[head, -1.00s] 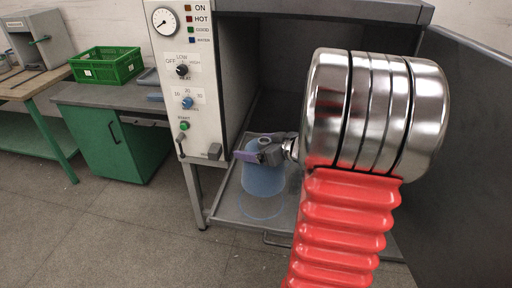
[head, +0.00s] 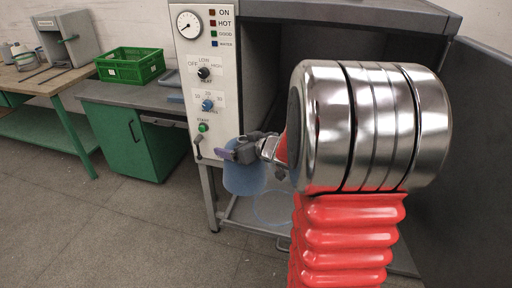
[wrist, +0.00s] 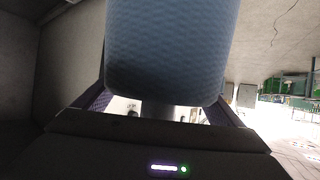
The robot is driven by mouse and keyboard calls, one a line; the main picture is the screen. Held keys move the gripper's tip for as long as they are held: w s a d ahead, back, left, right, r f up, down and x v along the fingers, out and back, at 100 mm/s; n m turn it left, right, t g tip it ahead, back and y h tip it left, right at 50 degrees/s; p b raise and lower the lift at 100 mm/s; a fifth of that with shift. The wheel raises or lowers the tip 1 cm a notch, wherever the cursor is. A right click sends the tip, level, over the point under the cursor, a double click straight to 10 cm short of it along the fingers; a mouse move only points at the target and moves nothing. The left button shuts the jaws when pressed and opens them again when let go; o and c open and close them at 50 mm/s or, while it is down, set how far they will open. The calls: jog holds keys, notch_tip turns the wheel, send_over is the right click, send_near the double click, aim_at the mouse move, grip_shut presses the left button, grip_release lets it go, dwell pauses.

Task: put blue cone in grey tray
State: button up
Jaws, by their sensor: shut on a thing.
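The blue cone (head: 244,181) hangs below my gripper (head: 236,152), in front of the machine's lower opening in the head view. My gripper is shut on the cone's upper end; its jaws partly hide that end. In the wrist view the textured blue cone (wrist: 166,50) fills the upper middle, between the purple-lined fingers. A grey tray (head: 172,77) seems to lie on the grey bench, right of the green crate; the machine's panel hides part of it.
The machine's control panel (head: 207,80) stands between my gripper and the bench. A green crate (head: 130,66) sits on the grey bench (head: 130,96) above a green cupboard. The machine's open door (head: 470,160) is at right. The machine's bottom shelf (head: 270,212) bears a pale blue ring mark.

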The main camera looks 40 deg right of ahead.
jog(key=w+a+f, duration=0.2)
jog(key=a, duration=0.9)
jog(key=w+a+f, duration=0.1)
jog(key=a+f, duration=0.2)
jog(key=a, duration=0.8)
jog(key=shift+w+a, duration=0.35)
jog(key=shift+a, duration=0.05)
